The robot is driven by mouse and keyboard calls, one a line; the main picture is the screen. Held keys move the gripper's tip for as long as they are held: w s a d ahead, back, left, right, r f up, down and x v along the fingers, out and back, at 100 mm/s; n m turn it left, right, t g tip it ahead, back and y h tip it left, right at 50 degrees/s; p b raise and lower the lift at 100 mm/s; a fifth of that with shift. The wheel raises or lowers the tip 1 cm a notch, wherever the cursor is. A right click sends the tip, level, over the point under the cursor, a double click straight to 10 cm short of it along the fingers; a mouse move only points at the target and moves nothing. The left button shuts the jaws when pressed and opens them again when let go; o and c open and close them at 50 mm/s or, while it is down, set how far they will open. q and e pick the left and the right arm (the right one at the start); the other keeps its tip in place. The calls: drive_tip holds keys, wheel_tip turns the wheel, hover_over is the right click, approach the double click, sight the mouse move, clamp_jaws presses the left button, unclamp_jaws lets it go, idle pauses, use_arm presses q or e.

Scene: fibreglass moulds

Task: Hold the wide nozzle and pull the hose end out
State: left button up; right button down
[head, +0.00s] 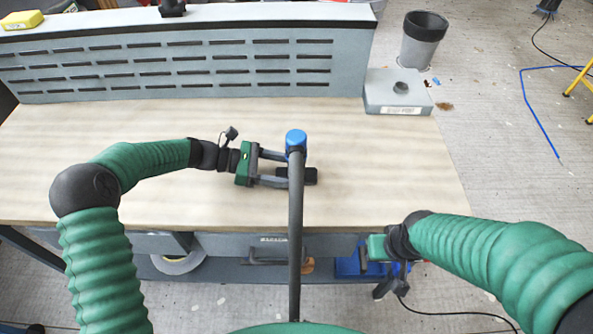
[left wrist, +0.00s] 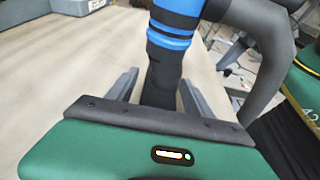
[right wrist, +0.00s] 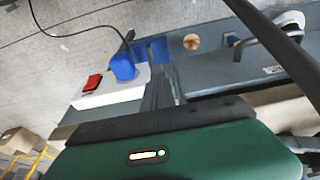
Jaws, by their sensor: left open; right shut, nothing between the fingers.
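A black nozzle (left wrist: 163,75) with a blue banded collar (left wrist: 172,28) stands on the wooden bench top. In the head view its blue top (head: 296,139) shows, with its dark base on the wood. A dark grey hose (head: 295,225) curves from the top toward me, and it also shows in the left wrist view (left wrist: 262,35). My left gripper (head: 296,168) is open, with a finger on each side of the nozzle; contact cannot be told. My right gripper (head: 363,264) is shut and empty, low beyond the bench's front edge. It also shows in the right wrist view (right wrist: 166,88).
A slotted grey panel (head: 180,70) lines the bench's back. A grey box (head: 398,95) sits at the back right corner, near a grey bin (head: 422,40) on the floor. A drawer handle (right wrist: 251,48) and blue items (right wrist: 122,66) are near my right gripper. The bench's right side is clear.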

use_arm(q)
drive_tip(key=shift+d+f, duration=0.2)
drive_tip(key=shift+d, duration=0.45)
